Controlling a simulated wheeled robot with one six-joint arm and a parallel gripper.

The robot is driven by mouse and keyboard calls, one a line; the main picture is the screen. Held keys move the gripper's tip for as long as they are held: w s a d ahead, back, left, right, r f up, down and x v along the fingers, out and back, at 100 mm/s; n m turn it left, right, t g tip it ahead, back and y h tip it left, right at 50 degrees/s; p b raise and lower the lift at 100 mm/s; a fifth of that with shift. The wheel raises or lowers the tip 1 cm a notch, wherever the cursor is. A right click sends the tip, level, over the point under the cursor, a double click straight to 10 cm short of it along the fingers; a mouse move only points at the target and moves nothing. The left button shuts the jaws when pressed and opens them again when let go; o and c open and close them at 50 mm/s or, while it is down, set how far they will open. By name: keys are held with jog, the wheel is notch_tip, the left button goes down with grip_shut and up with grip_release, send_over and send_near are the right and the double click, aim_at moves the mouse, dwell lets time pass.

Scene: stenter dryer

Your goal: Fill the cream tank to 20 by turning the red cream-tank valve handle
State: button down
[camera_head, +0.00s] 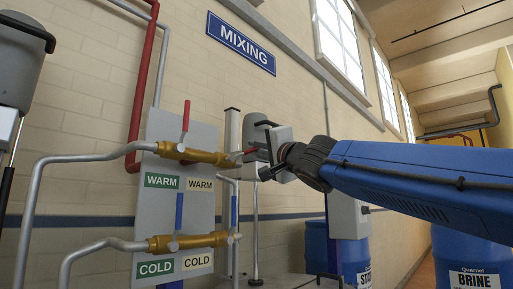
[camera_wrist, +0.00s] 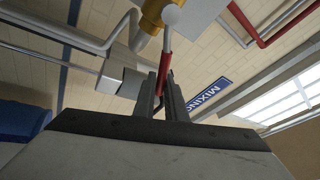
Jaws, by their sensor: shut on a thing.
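The red cream-tank valve handle (camera_head: 249,151) sticks out to the right from the right end of the upper brass pipe (camera_head: 205,157), above the cream WARM label (camera_head: 200,184). My gripper (camera_head: 262,161) comes in from the right and is shut on the handle's outer part. In the wrist view the red handle (camera_wrist: 165,60) runs from a grey ball pivot (camera_wrist: 170,14) down between the two dark fingertips (camera_wrist: 164,92) of my gripper. No tank level reading can be made out.
Another red handle (camera_head: 186,115) stands upright on the same pipe, above the green WARM label (camera_head: 161,181). Blue handles (camera_head: 179,212) stand at the lower COLD pipe (camera_head: 190,242). A grey mixer (camera_head: 257,133) stands behind my gripper. Blue barrels (camera_head: 470,250) stand at right.

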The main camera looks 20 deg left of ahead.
jog(key=c, duration=1.8)
grip_release()
jog(key=v, duration=1.7)
jog(key=shift+s+d, duration=0.15)
jog(key=shift+d, duration=0.05)
